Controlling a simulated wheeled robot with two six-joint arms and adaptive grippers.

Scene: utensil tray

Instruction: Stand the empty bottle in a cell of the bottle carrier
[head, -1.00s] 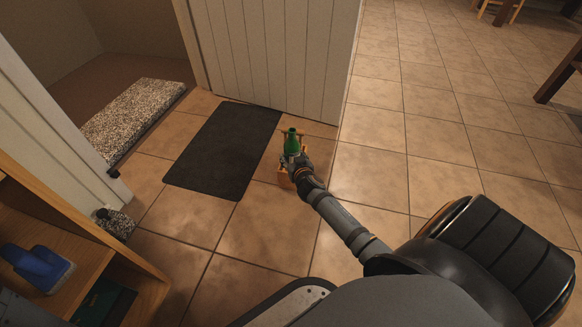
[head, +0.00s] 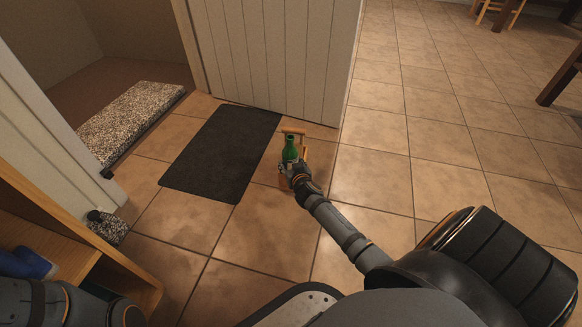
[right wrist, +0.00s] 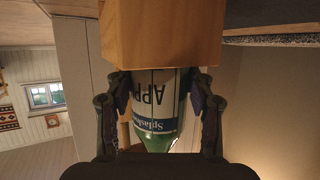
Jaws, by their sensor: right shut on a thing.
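The green bottle (head: 290,153) is upright, neck up, in my right gripper (head: 296,172), which is shut on it. In the right wrist view the bottle (right wrist: 155,108), with a white and blue label, shows upside down between the fingers of the gripper (right wrist: 158,100). The wooden bottle carrier (head: 285,183) stands on the floor at the bottle, its handle (head: 293,131) just behind the neck. In the right wrist view a wooden wall of the carrier (right wrist: 160,35) hides the bottle's lower end, so I cannot tell whether it rests in a cell. My left gripper is out of view.
A dark mat (head: 222,150) lies left of the carrier. A white panelled door (head: 270,60) stands behind it. A wooden shelf (head: 75,255) with a blue item (head: 30,262) is at lower left.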

